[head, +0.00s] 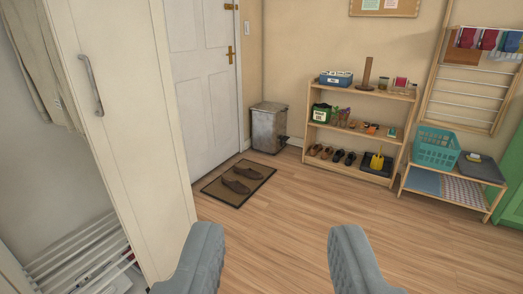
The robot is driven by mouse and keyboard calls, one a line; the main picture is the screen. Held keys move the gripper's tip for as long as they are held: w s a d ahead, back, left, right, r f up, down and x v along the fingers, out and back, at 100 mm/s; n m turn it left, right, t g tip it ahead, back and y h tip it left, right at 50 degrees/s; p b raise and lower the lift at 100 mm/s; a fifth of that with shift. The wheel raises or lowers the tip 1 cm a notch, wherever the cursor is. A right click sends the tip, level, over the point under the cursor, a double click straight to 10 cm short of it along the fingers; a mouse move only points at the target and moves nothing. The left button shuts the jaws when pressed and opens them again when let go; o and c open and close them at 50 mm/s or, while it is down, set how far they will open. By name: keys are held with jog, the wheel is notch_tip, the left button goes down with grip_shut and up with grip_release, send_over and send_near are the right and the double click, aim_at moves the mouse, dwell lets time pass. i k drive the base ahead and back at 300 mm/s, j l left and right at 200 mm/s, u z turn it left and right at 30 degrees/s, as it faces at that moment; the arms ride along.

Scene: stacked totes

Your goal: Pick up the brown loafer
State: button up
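A pair of brown shoes lies on a dark-edged doormat (215,196) on the floor, in front of the white door. The nearer brown shoe (236,187) and the farther brown shoe (248,173) lie side by side. Smaller brown shoes (320,152) also stand on the lowest shelf of the wooden rack; I cannot tell which of these is a loafer. My gripper (277,235) is open and empty in the foreground, its two grey fingers wide apart. It is well short of the mat and the rack.
A metal bin (268,128) stands behind the mat by the door (203,75). A wooden rack (397,152) holds boxes and shoes. A teal basket (436,148) sits on a low bench at right. A tall wardrobe door (125,130) is close at left. The middle floor is clear.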

aim_at(235, 183)
jog(key=i, duration=3.6)
jog(key=i+l+u, duration=0.1)
jog(key=i+u, duration=0.2)
jog(key=i, duration=0.3)
